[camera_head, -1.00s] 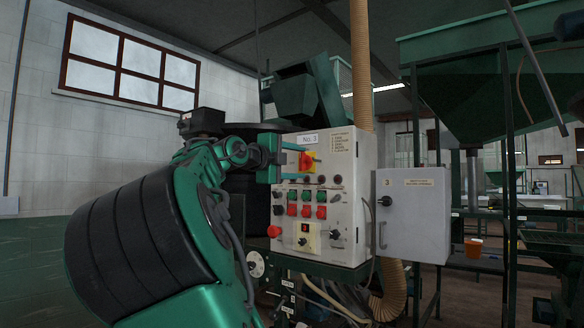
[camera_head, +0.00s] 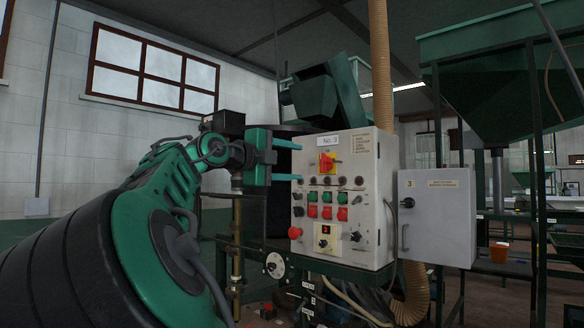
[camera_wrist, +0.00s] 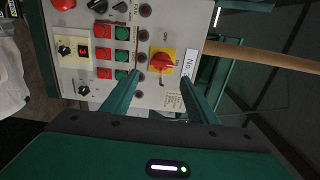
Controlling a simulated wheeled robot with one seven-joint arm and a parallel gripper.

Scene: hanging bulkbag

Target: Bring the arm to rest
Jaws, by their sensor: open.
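My green arm comes in from the lower left in the head view. My gripper (camera_head: 288,160) is at the left side of a grey control panel (camera_head: 370,215), with its two teal fingers spread apart and nothing between them. In the wrist view the open fingers (camera_wrist: 160,95) point toward the panel's face, and the red rotary switch on its yellow plate (camera_wrist: 162,60) shows between and beyond them. The same red switch (camera_head: 327,163) sits near the panel's top in the head view. I cannot tell the exact gap between fingertips and panel.
A grey box with a black knob (camera_head: 437,215) stands right of the panel. A ribbed hose (camera_head: 381,70) rises behind it. Green hoppers (camera_head: 490,80) and frames fill the right. A red mushroom button (camera_head: 295,232) juts from the panel's lower left.

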